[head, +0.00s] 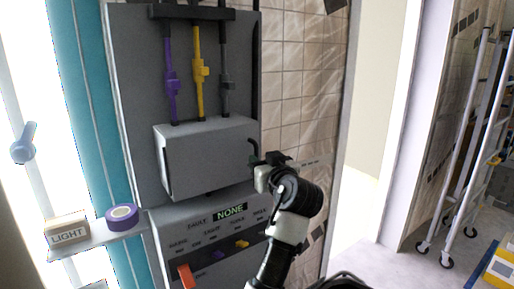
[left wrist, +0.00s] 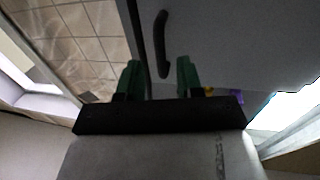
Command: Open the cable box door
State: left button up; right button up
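The grey cable box (head: 212,158) is mounted on a grey panel. Its front door looks closed. A black curved handle (head: 254,150) is at the door's right edge. In the left wrist view the black handle (left wrist: 161,44) stands on the grey door (left wrist: 225,45). My left gripper (head: 268,161) is just right of the box, close to the handle. In the left wrist view its green fingers (left wrist: 159,80) are apart, with nothing between them. The handle appears ahead of the fingertips, not gripped; the exact gap is unclear. My right gripper is out of view.
Purple, yellow and grey cables (head: 199,70) run into the box's top. Below is a control panel (head: 205,232) reading NONE, with an orange lever (head: 186,276). A shelf at left (head: 98,238) holds purple tape (head: 122,217) and a LIGHT box (head: 68,230). A wheeled ladder (head: 475,150) stands far right.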

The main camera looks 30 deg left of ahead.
pick_arm(q)
jog(key=p+x, duration=0.1)
jog(key=x, duration=0.2)
jog(key=shift+w+a, duration=0.1)
jog(key=shift+a, duration=0.3)
jog(key=shift+w, duration=0.15)
jog(key=shift+a, duration=0.1)
jog(key=c, duration=0.6)
grip_shut()
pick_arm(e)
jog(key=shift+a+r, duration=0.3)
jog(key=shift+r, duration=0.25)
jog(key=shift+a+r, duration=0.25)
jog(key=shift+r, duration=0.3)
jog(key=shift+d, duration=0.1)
